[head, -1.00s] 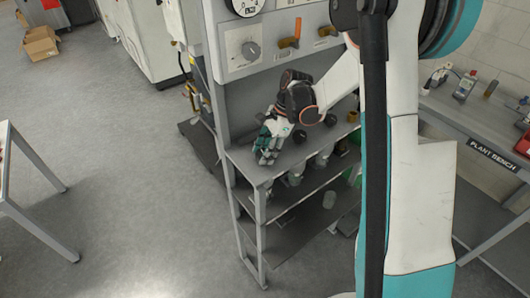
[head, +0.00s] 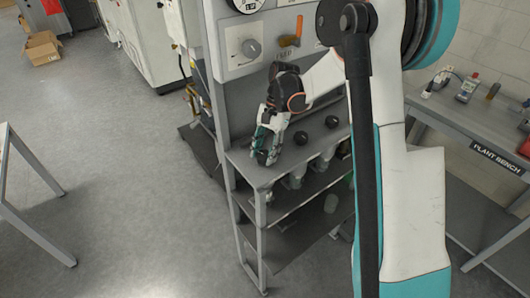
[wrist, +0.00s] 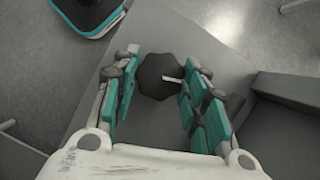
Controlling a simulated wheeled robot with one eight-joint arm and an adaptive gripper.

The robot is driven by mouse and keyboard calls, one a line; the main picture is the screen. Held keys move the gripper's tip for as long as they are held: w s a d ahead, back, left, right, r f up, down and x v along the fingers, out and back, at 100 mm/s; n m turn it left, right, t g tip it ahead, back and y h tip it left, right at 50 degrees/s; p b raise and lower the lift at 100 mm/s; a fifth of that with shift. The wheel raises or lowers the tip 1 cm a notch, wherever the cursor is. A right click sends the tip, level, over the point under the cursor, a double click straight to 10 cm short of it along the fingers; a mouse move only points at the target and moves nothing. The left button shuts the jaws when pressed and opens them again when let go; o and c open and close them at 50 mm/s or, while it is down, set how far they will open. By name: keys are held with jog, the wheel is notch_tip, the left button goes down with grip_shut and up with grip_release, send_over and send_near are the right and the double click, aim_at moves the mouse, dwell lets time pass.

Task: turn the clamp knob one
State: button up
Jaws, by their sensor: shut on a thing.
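The clamp knob (wrist: 156,72) is a dark, lobed knob with a pale pointer mark, seen between my fingers in the wrist view. My gripper (wrist: 162,85) is shut on it, with a teal-padded finger on each side. The pointer mark points to the right in that view. In the head view my gripper (head: 264,152) points down at the left front of the grey shelf top (head: 262,174), and its fingers hide the held knob. Two other round black knobs, a nearer one (head: 300,138) and a farther one (head: 331,121), stand to the right.
A panel with a grey dial (head: 251,48) and an orange-handled valve (head: 291,38) rises behind the shelf. Jars stand on the shelf below. The plant bench (head: 497,158) is at the right. Open floor lies to the left.

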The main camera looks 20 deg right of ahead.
dwell(0.3)
jog(key=o, duration=1.1)
